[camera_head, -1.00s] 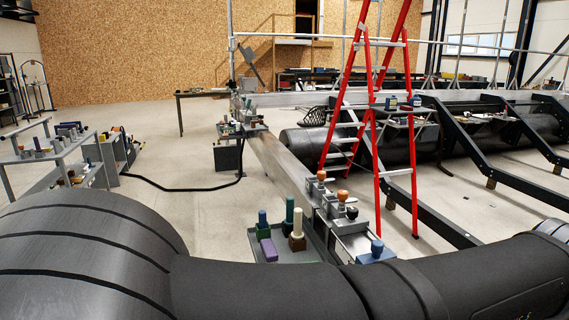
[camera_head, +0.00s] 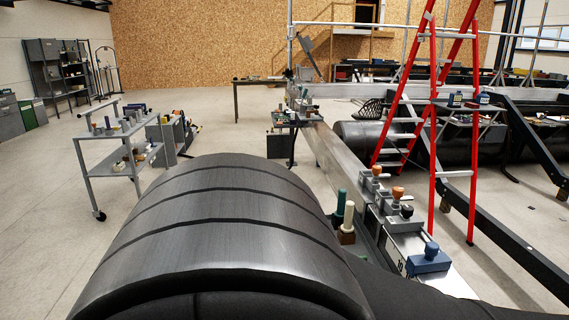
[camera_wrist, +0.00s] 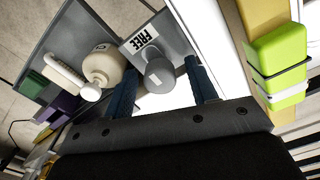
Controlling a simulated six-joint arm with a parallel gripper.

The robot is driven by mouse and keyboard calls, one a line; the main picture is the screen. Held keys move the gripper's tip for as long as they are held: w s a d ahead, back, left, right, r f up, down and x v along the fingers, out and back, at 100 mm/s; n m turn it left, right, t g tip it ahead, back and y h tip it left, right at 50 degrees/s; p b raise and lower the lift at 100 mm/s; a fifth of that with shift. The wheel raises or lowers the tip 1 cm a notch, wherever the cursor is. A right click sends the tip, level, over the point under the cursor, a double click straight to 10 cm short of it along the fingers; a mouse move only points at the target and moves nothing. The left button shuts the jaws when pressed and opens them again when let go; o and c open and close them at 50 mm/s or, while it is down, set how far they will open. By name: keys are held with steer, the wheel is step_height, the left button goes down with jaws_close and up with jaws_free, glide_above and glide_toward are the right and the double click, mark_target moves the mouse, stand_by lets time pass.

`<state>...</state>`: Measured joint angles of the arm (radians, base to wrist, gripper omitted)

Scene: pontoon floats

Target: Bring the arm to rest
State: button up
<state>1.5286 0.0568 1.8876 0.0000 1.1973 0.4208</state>
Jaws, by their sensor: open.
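In the wrist view my gripper (camera_wrist: 160,67) is open, with its two dark blue fingers apart. A grey block marked FREE (camera_wrist: 150,38) with a round grey knob (camera_wrist: 160,75) lies beyond and between the fingertips. I cannot tell whether the fingers touch it; they are not closed on it. In the head view my dark arm fills the lower middle, and my gripper does not show there.
A cream round-headed piece (camera_wrist: 103,66) and a purple block (camera_wrist: 66,105) are left of the fingers; a lime-green box (camera_wrist: 278,65) is right. A red ladder (camera_head: 432,120) stands right of the rail.

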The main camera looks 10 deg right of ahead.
step_height(320, 180, up, 17)
step_height(320, 180, down, 17)
steer(key=shift+r, duration=0.2)
steer(key=shift+f, duration=0.25)
steer(key=m, duration=1.2)
steer(key=shift+m, duration=2.5)
